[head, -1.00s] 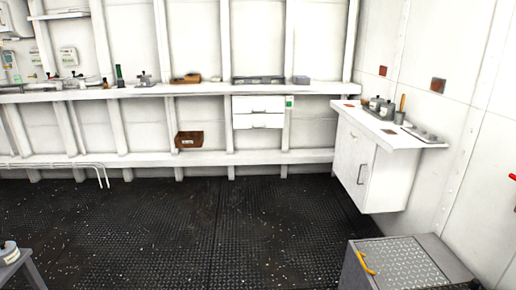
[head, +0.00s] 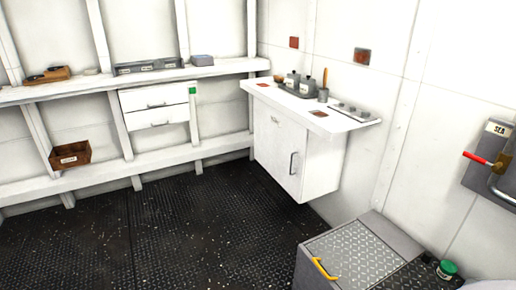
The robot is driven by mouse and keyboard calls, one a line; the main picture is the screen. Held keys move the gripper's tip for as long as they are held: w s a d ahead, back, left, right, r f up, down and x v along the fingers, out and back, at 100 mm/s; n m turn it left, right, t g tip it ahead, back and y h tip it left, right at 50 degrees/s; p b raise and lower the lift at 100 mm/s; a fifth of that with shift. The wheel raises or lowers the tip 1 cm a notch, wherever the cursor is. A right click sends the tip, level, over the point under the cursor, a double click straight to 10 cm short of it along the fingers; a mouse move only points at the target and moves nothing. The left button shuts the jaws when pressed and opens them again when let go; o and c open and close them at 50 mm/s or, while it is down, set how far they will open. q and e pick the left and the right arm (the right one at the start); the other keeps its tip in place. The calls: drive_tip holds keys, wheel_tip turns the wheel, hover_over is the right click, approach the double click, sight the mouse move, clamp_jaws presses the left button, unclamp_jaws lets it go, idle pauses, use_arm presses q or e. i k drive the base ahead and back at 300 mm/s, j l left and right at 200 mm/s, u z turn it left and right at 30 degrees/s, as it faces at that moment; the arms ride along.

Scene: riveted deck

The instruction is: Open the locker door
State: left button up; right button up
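A white wall locker (head: 322,165) hangs under a counter at the centre right of the head view. Its front door (head: 272,150) looks shut. A grey upright handle (head: 292,163) sits on the door's right side. A low grey chest (head: 386,236) with a tread-plate top and a yellow handle (head: 322,268) stands in front of it at the bottom right. Neither of my grippers shows in the view.
The counter (head: 330,124) holds bottles and a cup. White drawers (head: 155,109) and a brown box (head: 70,155) are to the left. A red-handled lever (head: 483,160) is on the right wall. The dark deck (head: 190,235) is clear in front of the locker.

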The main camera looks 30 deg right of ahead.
sight(281, 142)
drive_tip(key=i+j+z, duration=0.1)
drive_tip(key=i+z, duration=0.15)
drive_tip(key=i, duration=0.95)
drive_tip(key=i+z, duration=0.45)
drive_tip(key=i+j+z, duration=0.1)
drive_tip(key=i+z, duration=0.2)
drive_tip(key=z, duration=0.2)
drive_tip(key=i+z, duration=0.15)
drive_tip(key=z, duration=0.25)
drive_tip(key=i+z, duration=0.2)
drive_tip(key=z, duration=0.15)
drive_tip(key=i+j+z, duration=0.1)
drive_tip(key=z, duration=0.3)
drive_tip(key=i+j+z, duration=0.1)
drive_tip(key=z, duration=0.15)
drive_tip(key=i+j+z, duration=0.25)
drive_tip(key=i+l, duration=0.05)
drive_tip(key=l, duration=0.05)
